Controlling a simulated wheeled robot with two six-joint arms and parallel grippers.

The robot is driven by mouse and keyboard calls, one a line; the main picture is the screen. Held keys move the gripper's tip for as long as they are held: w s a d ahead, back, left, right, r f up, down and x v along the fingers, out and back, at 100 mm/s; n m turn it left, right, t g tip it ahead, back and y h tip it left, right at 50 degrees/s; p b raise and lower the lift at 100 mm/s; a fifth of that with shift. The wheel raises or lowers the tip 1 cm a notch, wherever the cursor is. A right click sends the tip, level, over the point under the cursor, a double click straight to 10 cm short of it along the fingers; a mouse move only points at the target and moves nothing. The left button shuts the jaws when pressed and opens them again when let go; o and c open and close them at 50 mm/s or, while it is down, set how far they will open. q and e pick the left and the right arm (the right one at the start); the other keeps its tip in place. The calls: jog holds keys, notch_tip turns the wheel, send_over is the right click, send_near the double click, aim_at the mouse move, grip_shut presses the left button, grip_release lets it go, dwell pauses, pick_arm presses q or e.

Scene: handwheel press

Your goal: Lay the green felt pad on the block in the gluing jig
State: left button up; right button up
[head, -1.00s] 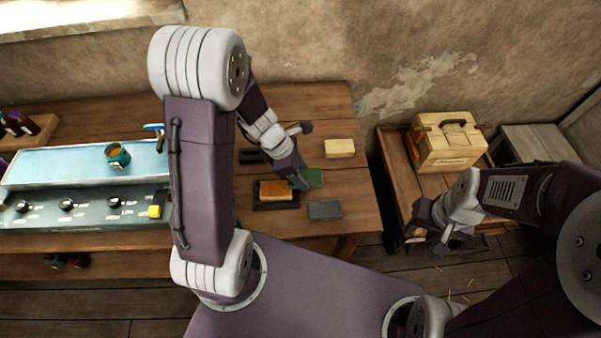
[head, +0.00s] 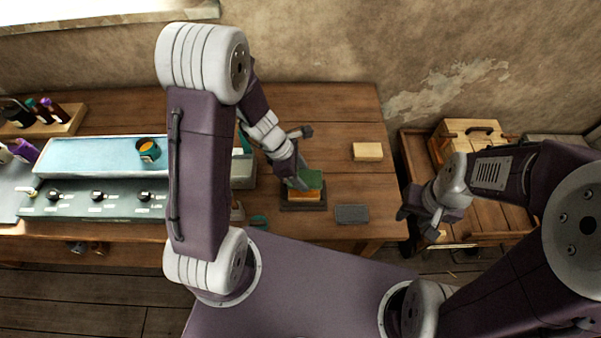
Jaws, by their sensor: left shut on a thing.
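The green felt pad (head: 313,178) is held in my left gripper (head: 299,183), which is shut on it. The pad is over the back part of the orange-brown block (head: 308,194). I cannot tell whether the pad touches the block. The block sits in the dark gluing jig (head: 304,207) on the wooden bench, and its front stays visible. My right gripper (head: 418,225) is open and empty, to the right of the bench, well away from the jig.
A dark grey pad (head: 352,214) lies right of the jig, and a pale wooden block (head: 367,151) lies behind it. A wooden box (head: 475,131) stands at the right.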

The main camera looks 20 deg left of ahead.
pick_arm(q)
notch_tip(320, 180, down, 3)
jog(key=shift+a+r+b, duration=0.1)
jog(key=shift+b, duration=1.05)
notch_tip(320, 180, down, 3)
jog(key=b, duration=0.3)
jog(key=shift+f, duration=0.2)
jog(key=o, duration=1.4)
jog(key=p+v, duration=0.3)
jog(key=v, duration=0.5)
jog(key=shift+a+r, duration=0.1)
jog(key=shift+r, duration=0.15)
jog(key=shift+a+r, duration=0.1)
jog(key=shift+r, duration=0.2)
